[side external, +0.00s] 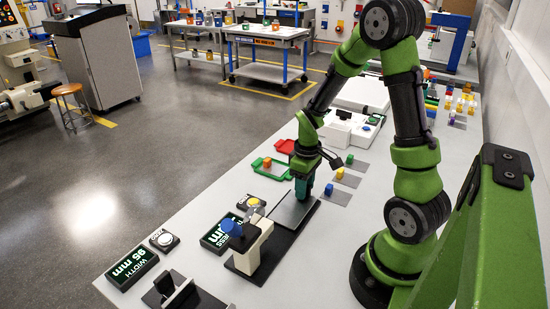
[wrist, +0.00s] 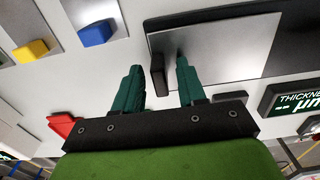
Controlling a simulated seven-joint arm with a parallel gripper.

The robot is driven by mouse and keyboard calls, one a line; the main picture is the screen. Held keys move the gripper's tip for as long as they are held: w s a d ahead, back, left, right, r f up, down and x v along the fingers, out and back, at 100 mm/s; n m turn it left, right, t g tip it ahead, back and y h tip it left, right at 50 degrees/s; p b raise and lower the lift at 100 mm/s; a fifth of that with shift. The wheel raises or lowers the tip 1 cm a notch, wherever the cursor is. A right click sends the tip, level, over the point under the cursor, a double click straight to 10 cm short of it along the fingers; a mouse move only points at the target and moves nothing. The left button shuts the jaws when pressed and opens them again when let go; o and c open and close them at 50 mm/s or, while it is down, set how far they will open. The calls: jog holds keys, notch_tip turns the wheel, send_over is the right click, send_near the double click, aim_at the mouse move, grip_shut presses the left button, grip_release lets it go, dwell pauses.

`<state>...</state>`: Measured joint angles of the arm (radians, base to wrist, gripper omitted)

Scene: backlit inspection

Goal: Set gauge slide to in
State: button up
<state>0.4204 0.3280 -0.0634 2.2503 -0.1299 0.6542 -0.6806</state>
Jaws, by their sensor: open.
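The gauge slide appears to be a flat grey metal plate (side external: 291,211) on a black base, beside the beige gauge stand (side external: 256,238) with its blue knob. The plate also shows in the wrist view (wrist: 225,48), with a small upright black handle (wrist: 157,76) at its left edge. My gripper (side external: 301,194) is low at the plate's far end. In the wrist view my gripper (wrist: 159,80) is open, its green fingers standing either side of the handle. I see no contact between fingers and handle. The handle is hidden in the side view.
A thickness display (side external: 218,234) and a width display (side external: 132,267) stand nearby. Blue (side external: 328,189), yellow (side external: 340,173) and green (side external: 349,160) blocks lie on grey squares right of my gripper.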

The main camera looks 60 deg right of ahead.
aim_at(283, 220)
grip_shut()
jog(key=a, duration=1.1)
jog(key=shift+a, duration=0.35)
jog(key=shift+c, duration=0.8)
grip_release()
jog(key=shift+o, duration=0.8)
jog(key=shift+d, duration=0.1)
notch_tip(283, 220, up, 17)
jog(key=shift+w, duration=0.1)
